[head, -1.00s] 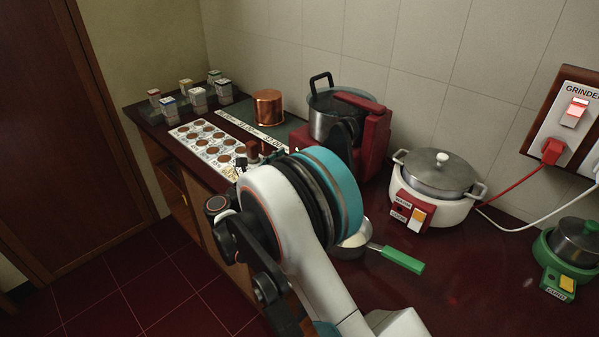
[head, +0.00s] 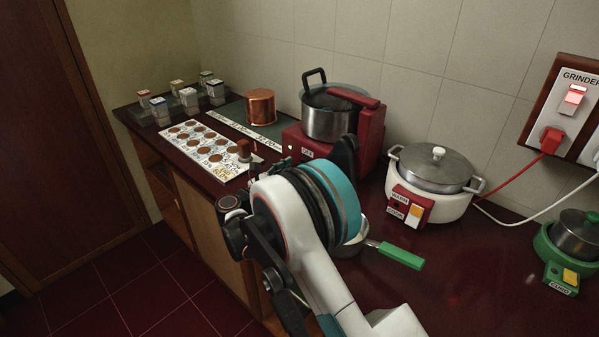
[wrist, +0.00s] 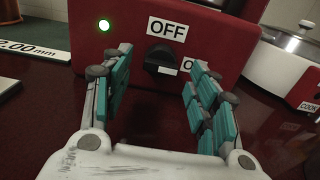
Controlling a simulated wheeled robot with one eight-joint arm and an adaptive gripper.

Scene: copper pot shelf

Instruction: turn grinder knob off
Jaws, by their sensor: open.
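The grinder is a red machine (head: 371,130) with a steel bowl (head: 328,112) on it, right of the copper pot in the head view. In the wrist view, its red front (wrist: 225,40) fills the upper middle. A black knob (wrist: 155,58) sits below the OFF label (wrist: 167,30); its white mark points right, towards a second label partly hidden by a finger. A green light (wrist: 104,25) is lit to the left. My gripper (wrist: 159,66) is open and empty, its teal-padded fingers on either side of the knob. Contact cannot be told.
A white cooker (head: 437,178) stands to the right, with a green-handled pan (head: 401,255) in front. A green cooker (head: 572,240) is at far right. A copper pot (head: 261,106) and a sheet of brown discs (head: 210,150) lie left. The wall switch (head: 573,95) glows red.

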